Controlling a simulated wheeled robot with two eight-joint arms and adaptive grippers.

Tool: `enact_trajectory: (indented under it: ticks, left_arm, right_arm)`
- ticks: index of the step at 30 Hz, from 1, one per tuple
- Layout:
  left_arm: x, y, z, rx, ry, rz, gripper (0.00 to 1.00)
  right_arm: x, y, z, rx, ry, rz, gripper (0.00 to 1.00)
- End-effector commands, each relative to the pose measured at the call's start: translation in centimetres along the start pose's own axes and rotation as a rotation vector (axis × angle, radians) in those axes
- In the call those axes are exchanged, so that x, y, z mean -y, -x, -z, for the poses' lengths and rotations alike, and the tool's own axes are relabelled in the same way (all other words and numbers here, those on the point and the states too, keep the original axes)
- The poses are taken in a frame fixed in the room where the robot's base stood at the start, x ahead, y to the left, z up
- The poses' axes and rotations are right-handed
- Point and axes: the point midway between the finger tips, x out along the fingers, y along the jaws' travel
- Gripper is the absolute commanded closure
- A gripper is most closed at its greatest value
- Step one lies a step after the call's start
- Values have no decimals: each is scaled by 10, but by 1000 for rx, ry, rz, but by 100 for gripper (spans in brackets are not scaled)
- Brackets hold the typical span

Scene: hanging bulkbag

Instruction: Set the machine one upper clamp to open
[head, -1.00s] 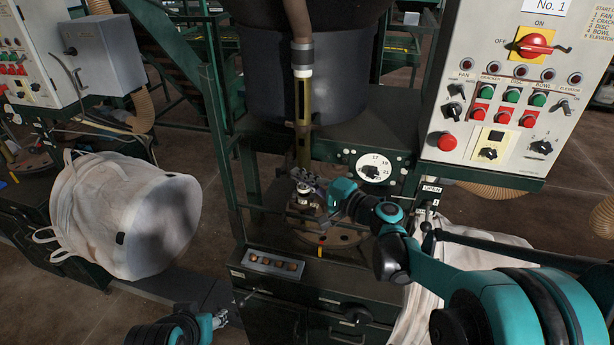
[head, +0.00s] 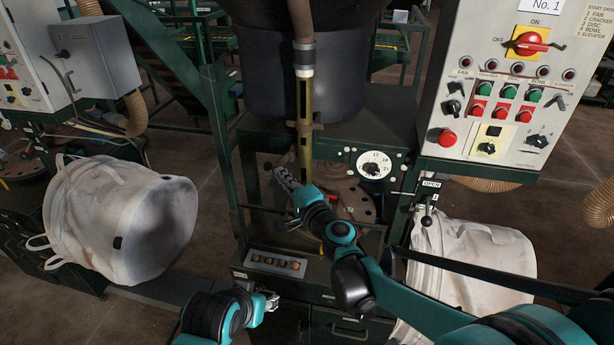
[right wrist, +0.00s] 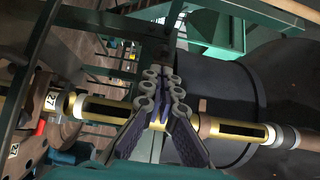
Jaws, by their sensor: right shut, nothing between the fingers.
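Machine one carries the No. 1 panel (head: 500,90). A slotted brass tube (head: 305,150) stands upright under its dark drum, with a brown collar-like clamp (head: 306,126) around it; I cannot tell whether this clamp is open. The tube also crosses the right wrist view (right wrist: 105,110), with a brown collar (right wrist: 207,127) right of the fingers. My right gripper (head: 281,174) is shut and empty, left of the tube and below the collar. It fills the middle of the right wrist view (right wrist: 164,85); contact with the tube is unclear. My left gripper (head: 271,301) is low, by the front cabinet; its jaws are too small to read.
A lever under an OPEN label (head: 428,205) is right of the white dial (head: 374,165). A flanged round plate (head: 350,203) lies below the tube. A small tray (head: 275,264) sits in front.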

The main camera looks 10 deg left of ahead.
Motion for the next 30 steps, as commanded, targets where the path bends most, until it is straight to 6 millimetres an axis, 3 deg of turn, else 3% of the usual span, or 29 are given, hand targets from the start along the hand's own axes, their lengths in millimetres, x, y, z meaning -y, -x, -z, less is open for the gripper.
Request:
enact_trajectory:
  ticks: [12, 30]
  left_arm:
    - [0, 1, 1, 0, 0, 0, 55]
    - [0, 1, 1, 0, 0, 0, 55]
  right_arm:
    - [0, -18, -15, 2, 0, 0, 100]
    - [0, -22, -17, 2, 0, 0, 100]
